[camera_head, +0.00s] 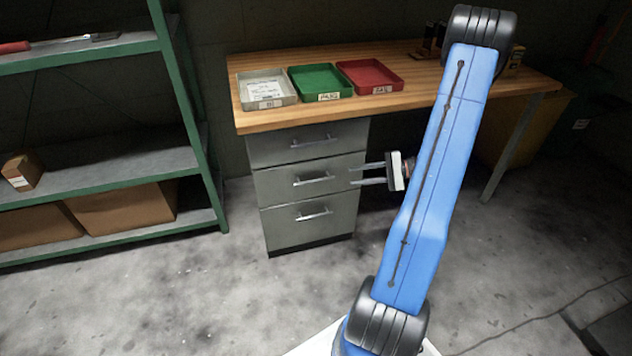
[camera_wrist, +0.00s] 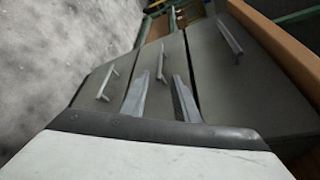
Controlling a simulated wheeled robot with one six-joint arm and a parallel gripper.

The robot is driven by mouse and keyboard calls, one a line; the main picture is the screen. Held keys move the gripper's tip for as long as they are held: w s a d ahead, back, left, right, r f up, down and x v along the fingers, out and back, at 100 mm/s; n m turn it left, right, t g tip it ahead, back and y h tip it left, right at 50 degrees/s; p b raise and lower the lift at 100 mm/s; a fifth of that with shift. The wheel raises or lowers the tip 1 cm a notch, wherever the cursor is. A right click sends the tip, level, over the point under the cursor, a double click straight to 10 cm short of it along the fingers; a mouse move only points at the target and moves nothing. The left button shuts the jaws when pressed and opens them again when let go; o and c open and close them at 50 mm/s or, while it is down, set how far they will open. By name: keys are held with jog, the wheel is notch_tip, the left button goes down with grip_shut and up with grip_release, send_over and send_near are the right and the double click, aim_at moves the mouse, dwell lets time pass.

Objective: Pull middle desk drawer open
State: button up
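The desk (camera_head: 415,95) has a grey cabinet with three closed drawers under its left side. The middle drawer (camera_head: 270,189) has a silver bar handle (camera_head: 313,180), which also shows in the wrist view (camera_wrist: 161,62). The top drawer (camera_head: 270,150) and bottom drawer (camera_head: 283,229) are flush with it. My gripper (camera_head: 352,175) is to the right of the middle drawer's handle, at about its height in the picture. Its two fingers are apart with nothing between them. In the wrist view, my gripper (camera_wrist: 167,80) points along the middle drawer front toward the handle, with the handle beyond the fingertips.
On the desk top stand a grey tray (camera_head: 289,98), a green tray (camera_head: 345,91) and a red tray (camera_head: 398,84). A green-framed shelf (camera_head: 180,90) with cardboard boxes (camera_head: 120,213) stands left. The floor in front of the drawers (camera_head: 220,300) is clear.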

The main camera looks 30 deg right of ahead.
aim_at(321, 180)
jog(key=x, duration=1.5)
jog(key=shift+c, duration=0.3)
grip_shut()
